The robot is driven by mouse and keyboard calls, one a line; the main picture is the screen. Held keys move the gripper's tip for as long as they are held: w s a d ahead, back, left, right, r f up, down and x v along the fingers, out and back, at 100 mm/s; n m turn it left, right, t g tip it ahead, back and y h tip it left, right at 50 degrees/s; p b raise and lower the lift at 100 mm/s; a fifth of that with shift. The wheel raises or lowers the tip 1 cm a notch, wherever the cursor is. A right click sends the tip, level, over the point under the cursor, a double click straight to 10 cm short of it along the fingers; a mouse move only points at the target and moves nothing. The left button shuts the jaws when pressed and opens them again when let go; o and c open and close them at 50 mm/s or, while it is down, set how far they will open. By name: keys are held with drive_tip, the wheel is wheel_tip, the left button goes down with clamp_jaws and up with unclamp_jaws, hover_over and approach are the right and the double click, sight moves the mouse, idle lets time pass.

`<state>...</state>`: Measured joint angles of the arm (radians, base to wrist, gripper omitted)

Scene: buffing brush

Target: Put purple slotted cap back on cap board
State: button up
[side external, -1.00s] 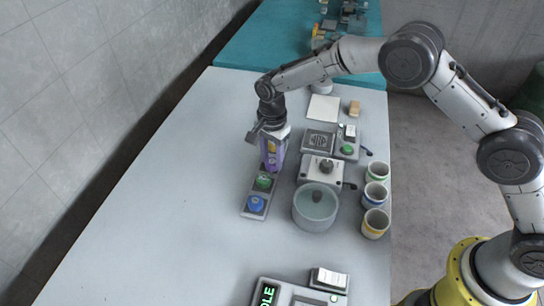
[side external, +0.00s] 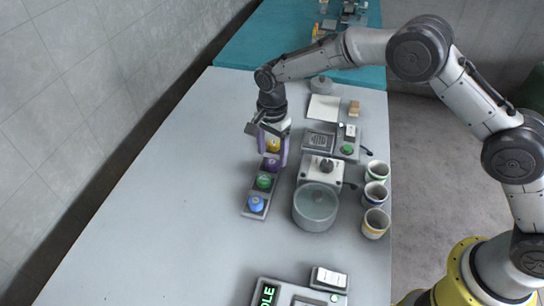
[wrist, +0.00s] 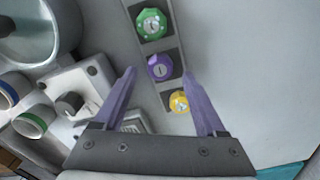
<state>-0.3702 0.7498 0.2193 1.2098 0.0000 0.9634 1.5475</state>
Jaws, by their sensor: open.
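The purple slotted cap (side external: 271,165) sits on the cap board (side external: 250,196), between the green cap (side external: 264,181) and the yellow cap (side external: 273,145). In the wrist view the purple cap (wrist: 159,67) lies in its row on the board with its slot face up. My gripper (side external: 272,160) is open above the board. In the wrist view its two purple fingers (wrist: 162,85) stand wide apart, on either side of the board's yellow end, touching no cap. The blue cap (side external: 256,204) is at the board's near end.
A glass-like round bowl (side external: 315,208) and a grey device with a dark knob (side external: 322,170) stand right of the board. Several striped cups (side external: 375,195) line the right edge. The table left of the board is clear.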

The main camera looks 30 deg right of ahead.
sight(273, 162)
wheel_tip(273, 162, up, 10)
drive_tip(key=shift+f, duration=0.15)
drive_tip(key=s+d+r+n+t, duration=0.3)
drive_tip(key=s+d+r+n, duration=0.4)
drive_tip(key=s+d+r, duration=0.75)
drive_tip(key=s+d+f+n+t, duration=0.1)
drive_tip(key=s+d+n, duration=0.1)
drive_tip(key=s, duration=0.8)
drive_tip(key=s+d+f+n+t, duration=0.1)
drive_tip(key=s+d+n, duration=0.2)
drive_tip(key=s, duration=0.7)
drive_tip(key=shift+s+d+f+n+t, duration=0.2)
drive_tip(key=shift+n+t, duration=0.1)
drive_tip(key=shift+n, duration=0.4)
